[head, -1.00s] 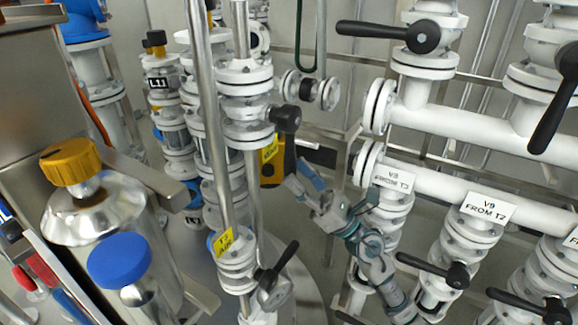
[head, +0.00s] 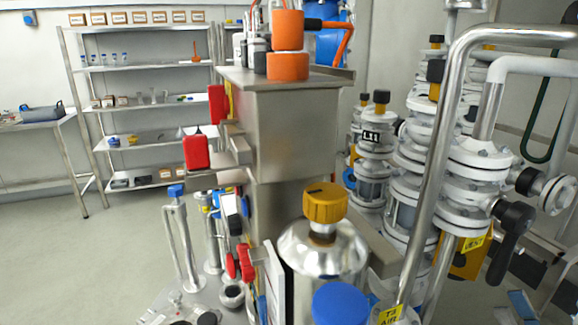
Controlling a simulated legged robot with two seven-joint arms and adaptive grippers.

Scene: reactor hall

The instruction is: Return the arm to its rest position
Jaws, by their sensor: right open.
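My right gripper (head: 518,304) shows only in part at the lower right edge of the head view, as blue and grey pieces. It is open, and I see nothing held in it. It appears a little right of and below a yellow box (head: 468,262) behind the valve pipes; I cannot tell the distance between them. Most of my right arm is out of the picture. My left gripper is not in view.
White flanged pipes with a black-handled valve (head: 512,218) crowd the right side. A steel cabinet (head: 295,130) and a steel vessel with a yellow cap (head: 325,203) stand in the middle. Shelves (head: 150,98) line the far left wall, with clear floor (head: 60,265) before them.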

